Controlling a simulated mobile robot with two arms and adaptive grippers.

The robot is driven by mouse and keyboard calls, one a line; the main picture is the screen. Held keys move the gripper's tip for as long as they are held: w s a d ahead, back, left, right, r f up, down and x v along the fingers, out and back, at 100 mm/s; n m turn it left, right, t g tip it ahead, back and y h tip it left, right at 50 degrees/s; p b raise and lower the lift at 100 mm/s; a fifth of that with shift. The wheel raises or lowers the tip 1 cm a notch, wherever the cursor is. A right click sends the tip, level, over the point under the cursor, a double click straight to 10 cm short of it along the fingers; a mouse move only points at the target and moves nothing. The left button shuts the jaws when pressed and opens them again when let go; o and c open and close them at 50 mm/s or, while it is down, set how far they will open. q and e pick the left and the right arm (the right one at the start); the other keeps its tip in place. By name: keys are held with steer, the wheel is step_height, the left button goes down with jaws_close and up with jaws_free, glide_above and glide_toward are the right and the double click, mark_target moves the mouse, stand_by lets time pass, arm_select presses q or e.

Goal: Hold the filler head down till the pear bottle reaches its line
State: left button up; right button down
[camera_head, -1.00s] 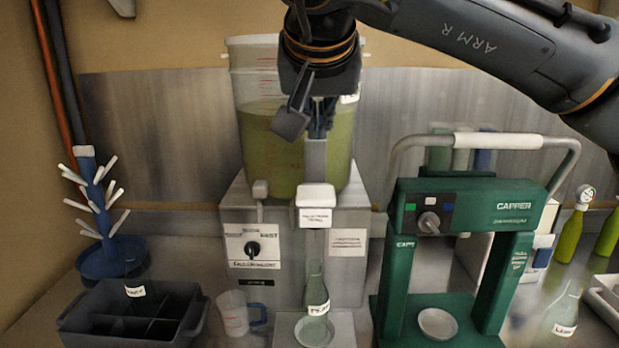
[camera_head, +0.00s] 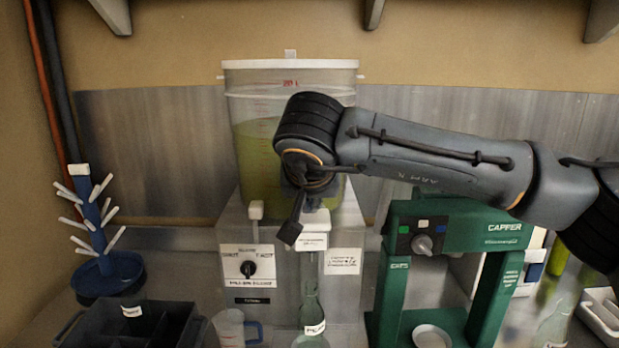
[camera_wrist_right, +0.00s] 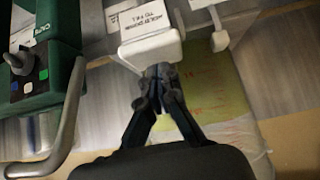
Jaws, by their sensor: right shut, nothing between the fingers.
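The filler head (camera_head: 314,222) is a white block with a label at the front of the filler, below the tank. It also shows in the right wrist view (camera_wrist_right: 152,48). A clear bottle (camera_head: 311,300) with a partly legible white label, apparently the pear bottle, stands upright under it. Its lower part is cut off by the frame, and I cannot tell its liquid level. My right gripper (camera_wrist_right: 160,72) is shut and empty, its fingertips at the filler head's edge; I cannot tell whether they touch. In the head view the right gripper (camera_head: 308,203) is just above the head, partly hidden by its wrist.
A tank (camera_head: 255,150) of yellow-green liquid stands behind my right arm. A green capper (camera_head: 455,235) is close on the right. A measuring jug (camera_head: 229,327), dark crate (camera_head: 140,330) and blue drying rack (camera_head: 105,275) are left. A white tray (camera_head: 603,310) is far right.

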steer(key=shift+f, duration=0.3)
steer(key=shift+f, duration=0.15)
